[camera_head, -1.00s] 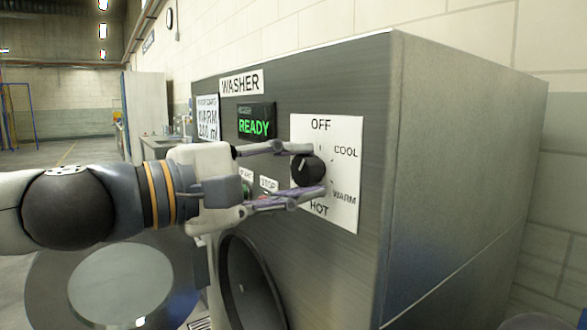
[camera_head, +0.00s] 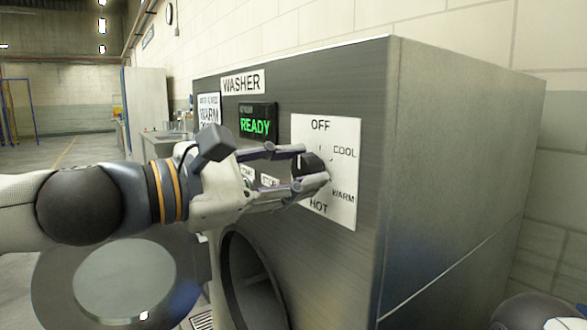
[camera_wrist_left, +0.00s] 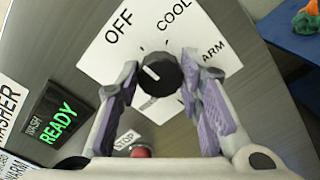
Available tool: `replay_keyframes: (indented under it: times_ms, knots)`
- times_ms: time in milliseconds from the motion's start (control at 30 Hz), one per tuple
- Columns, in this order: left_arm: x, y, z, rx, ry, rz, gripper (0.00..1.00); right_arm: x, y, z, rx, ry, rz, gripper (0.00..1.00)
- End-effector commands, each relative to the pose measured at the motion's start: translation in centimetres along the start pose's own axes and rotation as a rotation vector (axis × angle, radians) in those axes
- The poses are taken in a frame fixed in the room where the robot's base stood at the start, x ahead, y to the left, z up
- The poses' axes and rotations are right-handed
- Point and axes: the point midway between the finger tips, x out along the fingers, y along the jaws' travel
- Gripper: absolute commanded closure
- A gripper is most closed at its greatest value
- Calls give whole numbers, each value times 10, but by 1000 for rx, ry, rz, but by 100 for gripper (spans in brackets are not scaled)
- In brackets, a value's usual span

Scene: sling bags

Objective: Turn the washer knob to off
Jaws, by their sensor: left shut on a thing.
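The black washer knob (camera_head: 308,166) sits on a white dial plate (camera_head: 342,211) marked OFF, COOL, WARM and HOT. My left gripper (camera_head: 314,165) is shut on the knob, one finger on each side. The left wrist view shows the knob (camera_wrist_left: 162,75) between the two purple-padded fingers (camera_wrist_left: 160,78). Its white mark points to the upper left there, roughly toward the OFF label (camera_wrist_left: 119,27). In the head view the mark stands about upright. The fingers hide part of the plate's left side. My right gripper does not show.
The washer (camera_head: 455,160) has a green READY display (camera_head: 256,123) and a partly covered STOP label near the hand. A red button (camera_wrist_left: 141,151) lies beside STOP. The round washer door (camera_head: 125,279) is open below my arm. A wall stands behind the washer.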

Motion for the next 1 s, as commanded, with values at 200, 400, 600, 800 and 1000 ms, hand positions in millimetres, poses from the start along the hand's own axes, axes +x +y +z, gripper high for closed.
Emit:
replay_keyframes:
  times_ms: [200,400,600,800,1000]
  knots:
    - [0,0,1,-11,-2,-2,94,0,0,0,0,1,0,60]
    - [0,0,1,-10,-1,-1,94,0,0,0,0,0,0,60]
    - [0,0,0,-9,-1,-1,46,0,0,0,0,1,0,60]
    - [0,0,0,-8,0,0,46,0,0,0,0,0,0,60]
    - [-29,2,0,-6,0,4,46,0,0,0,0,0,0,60]
